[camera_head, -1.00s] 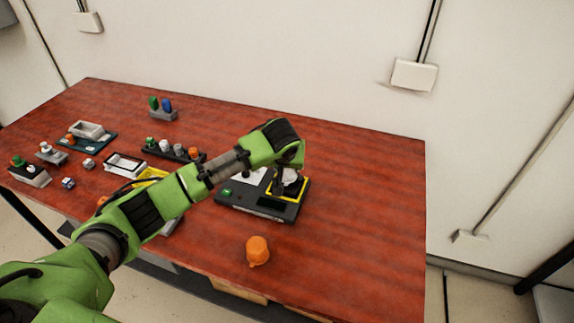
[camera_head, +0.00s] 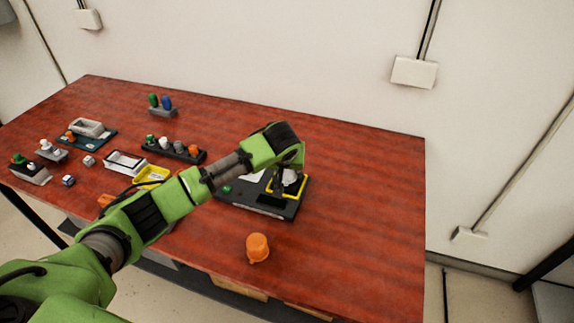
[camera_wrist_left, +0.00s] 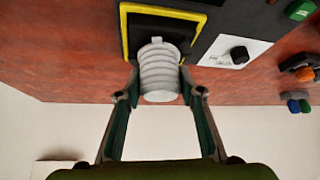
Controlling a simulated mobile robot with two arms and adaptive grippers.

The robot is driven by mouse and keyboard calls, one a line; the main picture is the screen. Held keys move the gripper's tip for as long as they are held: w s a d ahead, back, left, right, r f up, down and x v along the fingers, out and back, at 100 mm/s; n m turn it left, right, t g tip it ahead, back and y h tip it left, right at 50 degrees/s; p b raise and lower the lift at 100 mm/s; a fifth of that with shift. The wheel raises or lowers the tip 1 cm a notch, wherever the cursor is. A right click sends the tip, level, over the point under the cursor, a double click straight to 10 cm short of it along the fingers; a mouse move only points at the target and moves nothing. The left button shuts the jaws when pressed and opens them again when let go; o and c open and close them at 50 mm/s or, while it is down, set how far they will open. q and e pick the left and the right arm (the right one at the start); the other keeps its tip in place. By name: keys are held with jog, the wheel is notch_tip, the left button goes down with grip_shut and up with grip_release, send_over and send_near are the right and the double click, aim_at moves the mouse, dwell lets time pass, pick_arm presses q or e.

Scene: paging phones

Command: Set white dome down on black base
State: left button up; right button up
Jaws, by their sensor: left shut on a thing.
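My left gripper (camera_wrist_left: 159,98) is shut on the white dome (camera_wrist_left: 158,75), a ribbed pale piece seen between its fingers in the left wrist view. In the head view the white dome (camera_head: 290,176) shows partly behind the gripper (camera_head: 284,186). The black base (camera_head: 262,201) is a dark panel with a yellow-edged square, and the dome is over that square. In the left wrist view the black base (camera_wrist_left: 219,16) is just beyond the dome. I cannot tell whether the dome touches it. My right gripper is not in view.
An orange dome (camera_head: 257,247) stands near the table's front edge. The right side of the table (camera_head: 370,210) is clear.

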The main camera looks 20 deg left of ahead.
pick_arm(q)
jog(key=shift+f+p, duration=0.3)
dwell(0.5)
jog(key=o, duration=1.2)
jog(key=o, duration=0.3)
notch_tip(320, 180, up, 7)
jog(key=p, duration=0.7)
jog(key=shift+f, duration=0.2)
jog(key=shift+f, duration=0.15)
